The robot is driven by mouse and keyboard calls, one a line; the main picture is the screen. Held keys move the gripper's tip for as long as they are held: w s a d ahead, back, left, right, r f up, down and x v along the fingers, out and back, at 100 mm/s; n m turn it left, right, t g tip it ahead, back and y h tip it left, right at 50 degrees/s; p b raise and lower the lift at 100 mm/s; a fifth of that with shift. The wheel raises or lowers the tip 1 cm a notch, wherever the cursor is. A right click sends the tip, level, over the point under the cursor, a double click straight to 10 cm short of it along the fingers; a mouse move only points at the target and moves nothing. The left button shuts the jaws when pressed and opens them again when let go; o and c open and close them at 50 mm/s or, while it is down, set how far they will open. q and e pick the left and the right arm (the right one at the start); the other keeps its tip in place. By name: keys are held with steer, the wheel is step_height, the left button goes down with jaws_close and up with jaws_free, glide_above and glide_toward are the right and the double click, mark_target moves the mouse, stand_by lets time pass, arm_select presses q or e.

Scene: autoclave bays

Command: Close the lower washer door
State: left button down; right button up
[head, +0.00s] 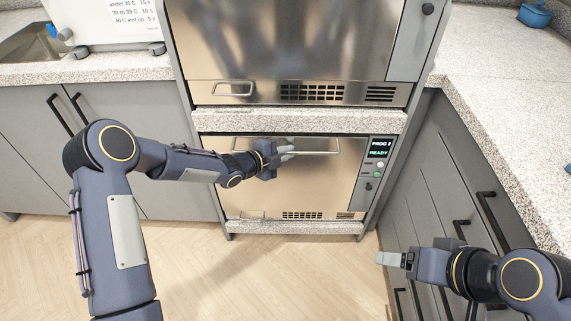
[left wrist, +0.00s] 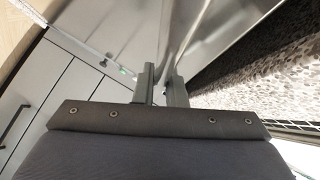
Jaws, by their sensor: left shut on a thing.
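The lower washer door (head: 290,185) is a shiny metal front under a speckled ledge in the head view. It stands upright and looks about flush with its frame; I cannot tell if a small gap is left. Its long bar handle (head: 320,152) runs across the top. My left gripper (head: 287,150) is at the left part of this handle and shut on it. In the left wrist view the left gripper's fingers (left wrist: 162,88) point at the metal front, with the grip itself partly hidden. My right gripper (head: 390,259) hangs away from the door at lower right, its finger gap unclear.
A control panel (head: 379,160) reading PROG 2 READY sits right of the door. An upper washer (head: 290,40) is above. Grey cabinets (head: 120,150) stand left, and grey drawers (head: 450,190) stand close on the right. The wooden floor (head: 250,275) in front is clear.

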arm_select(q)
steer(key=shift+w+f, duration=0.1)
steer(key=shift+w, duration=0.05)
steer(key=c, duration=1.8)
jaws_free()
steer(key=shift+o, duration=0.2)
steer(key=v, duration=0.8)
steer(key=shift+p, duration=0.35)
